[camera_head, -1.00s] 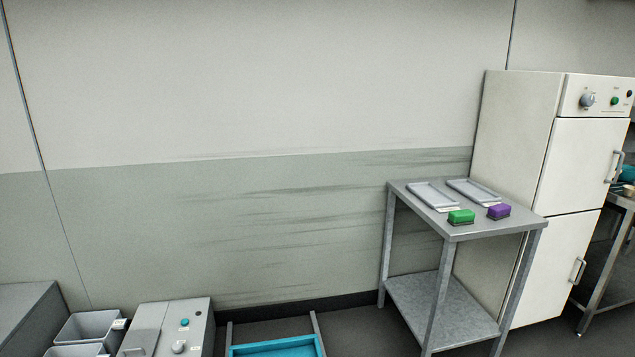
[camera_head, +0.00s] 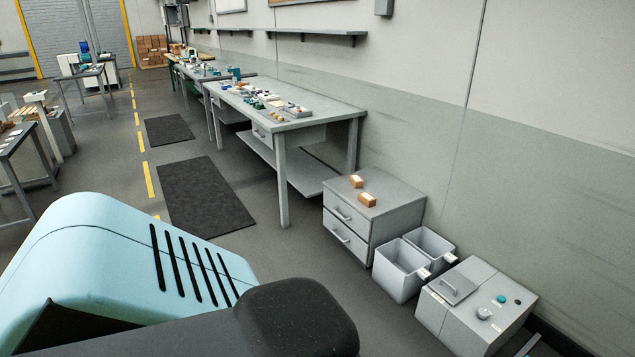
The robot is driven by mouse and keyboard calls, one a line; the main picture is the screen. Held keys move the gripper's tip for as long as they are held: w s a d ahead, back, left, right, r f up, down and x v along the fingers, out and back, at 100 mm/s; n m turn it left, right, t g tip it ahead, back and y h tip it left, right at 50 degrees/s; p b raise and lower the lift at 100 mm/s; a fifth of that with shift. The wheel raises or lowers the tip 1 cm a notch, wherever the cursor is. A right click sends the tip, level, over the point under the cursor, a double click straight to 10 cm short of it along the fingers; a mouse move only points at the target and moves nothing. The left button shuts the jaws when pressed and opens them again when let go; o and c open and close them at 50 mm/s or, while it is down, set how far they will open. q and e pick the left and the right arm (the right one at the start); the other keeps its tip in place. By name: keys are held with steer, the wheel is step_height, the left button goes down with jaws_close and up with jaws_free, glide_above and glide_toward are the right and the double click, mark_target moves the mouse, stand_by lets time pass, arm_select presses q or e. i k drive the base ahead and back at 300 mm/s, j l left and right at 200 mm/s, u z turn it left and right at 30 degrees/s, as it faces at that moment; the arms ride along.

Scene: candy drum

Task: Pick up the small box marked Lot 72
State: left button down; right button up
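Two small brown boxes stand on top of a low grey drawer cabinet right of centre. One box (camera_head: 356,181) is at the cabinet's back left and the other box (camera_head: 367,199) is nearer its front edge. Each has a pale top patch, but the marks are too small to read, so I cannot tell which is Lot 72. Neither of my grippers is in view. Both boxes are apart from my arm, whose light blue and black parts fill the lower left.
Two grey bins (camera_head: 402,270) and a grey control box (camera_head: 478,302) stand right of the drawer cabinet (camera_head: 345,222). A long workbench (camera_head: 318,123) with several small items stands behind it. Dark mats (camera_head: 203,195) lie on open floor to the left.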

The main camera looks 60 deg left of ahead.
mark_target(356, 181)
steer(key=u, duration=1.7)
steer(key=i, duration=0.55)
steer(key=i+u, duration=0.1)
steer(key=i, duration=0.6)
steer(key=i+l+u, duration=0.15)
steer(key=i, duration=0.55)
steer(key=i+l+u, duration=0.15)
steer(key=i+u, duration=0.2)
steer(key=i, duration=1.05)
steer(key=i+z, duration=0.5)
steer(key=i+j+z, duration=0.25)
steer(key=i+z, duration=0.4)
steer(key=z, duration=0.15)
steer(key=i+z, duration=0.3)
steer(key=k+l, duration=0.05)
steer(key=k, duration=0.05)
